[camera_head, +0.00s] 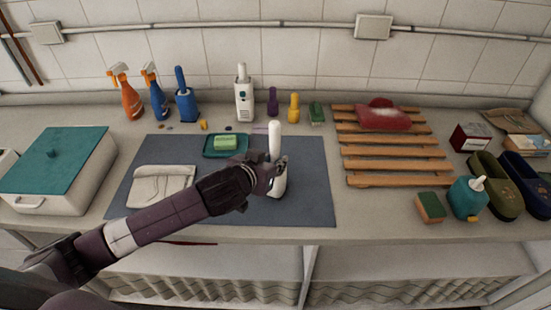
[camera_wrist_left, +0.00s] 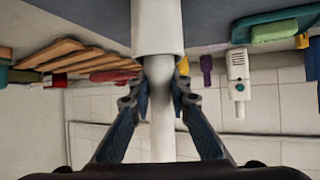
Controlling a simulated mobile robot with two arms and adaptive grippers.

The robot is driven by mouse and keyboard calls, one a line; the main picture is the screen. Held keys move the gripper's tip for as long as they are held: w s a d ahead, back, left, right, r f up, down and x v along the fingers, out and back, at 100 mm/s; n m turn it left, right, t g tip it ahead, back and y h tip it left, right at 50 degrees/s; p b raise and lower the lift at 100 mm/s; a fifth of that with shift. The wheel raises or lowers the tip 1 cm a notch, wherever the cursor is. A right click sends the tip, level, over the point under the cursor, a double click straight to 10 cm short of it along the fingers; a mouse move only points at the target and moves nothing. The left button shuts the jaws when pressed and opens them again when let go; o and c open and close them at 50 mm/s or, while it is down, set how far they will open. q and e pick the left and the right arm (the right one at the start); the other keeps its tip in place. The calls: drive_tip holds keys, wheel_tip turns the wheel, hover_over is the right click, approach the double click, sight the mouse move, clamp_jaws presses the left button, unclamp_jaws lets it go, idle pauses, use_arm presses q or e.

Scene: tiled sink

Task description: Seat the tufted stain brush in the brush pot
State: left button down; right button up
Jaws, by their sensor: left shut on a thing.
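The tufted stain brush, seen as a white rod-like handle (camera_head: 273,139), stands about upright over the blue-grey mat. My left gripper (camera_head: 275,170) is shut on the handle, which also shows between the fingers in the left wrist view (camera_wrist_left: 161,125). A wider white cylinder, apparently the brush pot (camera_head: 279,184), is directly below the gripper. In the left wrist view the handle's lower end meets this cylinder (camera_wrist_left: 157,25) in line with it. No bristles show, so I cannot tell how deep the brush sits. My right gripper is not in view.
The mat (camera_head: 310,205) also bears a folded cloth (camera_head: 162,185) and a teal tray (camera_head: 211,152) with green soap. Behind stand spray bottles, a blue holder (camera_head: 187,106) and a white device (camera_head: 244,101). A wooden rack (camera_head: 396,166) lies right. The mat's right part is clear.

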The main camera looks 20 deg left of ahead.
use_arm(q)
drive_tip(key=shift+f, duration=0.5)
drive_tip(key=c, duration=2)
unclamp_jaws()
drive_tip(key=shift+s, duration=0.1)
drive_tip(key=shift+o, duration=1.3)
drive_tip(key=shift+f, duration=0.15)
drive_tip(key=d+v, duration=0.1)
drive_tip(key=v, duration=0.6)
drive_tip(key=shift+s+a+r, duration=0.15)
drive_tip(key=shift+a+r, duration=0.1)
drive_tip(key=shift+a, duration=0.3)
